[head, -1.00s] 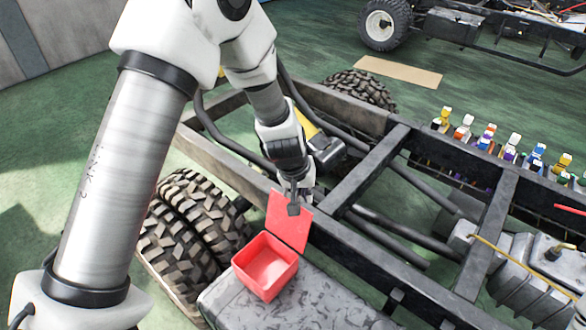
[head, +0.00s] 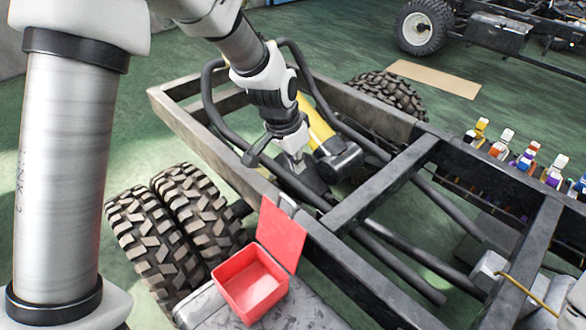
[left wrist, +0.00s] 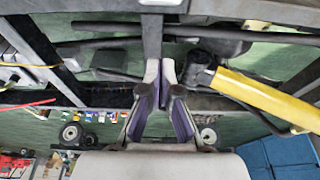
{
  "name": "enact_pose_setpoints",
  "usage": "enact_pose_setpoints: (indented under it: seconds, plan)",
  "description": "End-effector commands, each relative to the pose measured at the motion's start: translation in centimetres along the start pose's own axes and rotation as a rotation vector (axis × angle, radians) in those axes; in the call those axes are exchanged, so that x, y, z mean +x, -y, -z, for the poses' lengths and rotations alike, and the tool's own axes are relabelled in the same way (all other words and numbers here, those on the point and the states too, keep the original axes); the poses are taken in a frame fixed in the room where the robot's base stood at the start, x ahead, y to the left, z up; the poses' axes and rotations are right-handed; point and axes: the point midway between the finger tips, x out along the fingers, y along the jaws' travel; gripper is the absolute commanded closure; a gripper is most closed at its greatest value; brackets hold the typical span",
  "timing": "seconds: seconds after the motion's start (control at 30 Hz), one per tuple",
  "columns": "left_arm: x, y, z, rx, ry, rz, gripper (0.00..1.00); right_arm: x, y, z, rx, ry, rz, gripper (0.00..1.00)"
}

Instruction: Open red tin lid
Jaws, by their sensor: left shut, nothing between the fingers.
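The red tin (head: 252,303) sits on a grey block beside the chassis frame in the lower middle of the head view. Its lid (head: 281,236) stands up at the tin's back right edge, and the inside of the tin shows, looking empty. My left gripper (head: 310,180) is above and beyond the lid, over the chassis frame, apart from the lid. Its fingers (left wrist: 168,80) are together with nothing between them in the left wrist view. The tin does not show in the left wrist view. My right gripper is in neither view.
The dark chassis frame (head: 395,182) runs across the head view, with tubes inside it. A yellow cylinder (head: 317,122) lies close to my left gripper and also shows in the left wrist view (left wrist: 255,95). Large tyres (head: 165,228) stand left of the tin. Several small bottles line the right.

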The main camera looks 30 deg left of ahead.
Motion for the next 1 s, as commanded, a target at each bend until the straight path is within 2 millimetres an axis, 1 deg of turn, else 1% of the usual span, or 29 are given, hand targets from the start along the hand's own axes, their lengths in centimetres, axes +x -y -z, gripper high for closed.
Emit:
enact_pose_setpoints:
  seconds: [0.1, 0.3, 0.37, 0.4, 0.47, 0.5, 0.6, 0.73, 1.0]
  plan:
    - [2.5, 0.0, -0.1, -0.001, 0.005, -0.001, 1.00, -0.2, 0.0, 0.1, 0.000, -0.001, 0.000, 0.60]
    - [7.1, 0.0, -0.1, -0.002, 0.005, -0.001, 1.00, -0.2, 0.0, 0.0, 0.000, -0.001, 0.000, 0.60]
    - [8.3, 0.0, -0.1, -0.002, 0.004, 0.000, 1.00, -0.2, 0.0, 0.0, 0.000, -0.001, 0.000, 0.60]
    - [7.0, 0.0, -0.9, -0.004, 0.003, -0.002, 1.00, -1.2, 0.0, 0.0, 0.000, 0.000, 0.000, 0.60]
    - [6.7, 0.0, -2.0, -0.003, 0.003, -0.002, 1.00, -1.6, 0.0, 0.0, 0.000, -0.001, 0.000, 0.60]
    - [6.4, 0.0, -2.5, -0.003, 0.004, -0.002, 1.00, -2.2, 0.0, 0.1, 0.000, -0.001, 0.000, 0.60]
    - [6.3, 0.0, -3.4, -0.002, 0.003, -0.001, 1.00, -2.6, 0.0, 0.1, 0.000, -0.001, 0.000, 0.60]
    - [6.5, 0.0, -3.8, -0.001, 0.001, 0.000, 1.00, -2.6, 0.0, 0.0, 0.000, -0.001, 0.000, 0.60]
    - [6.5, 0.0, -3.8, -0.001, 0.001, 0.000, 1.00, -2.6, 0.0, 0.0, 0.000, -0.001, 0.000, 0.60]
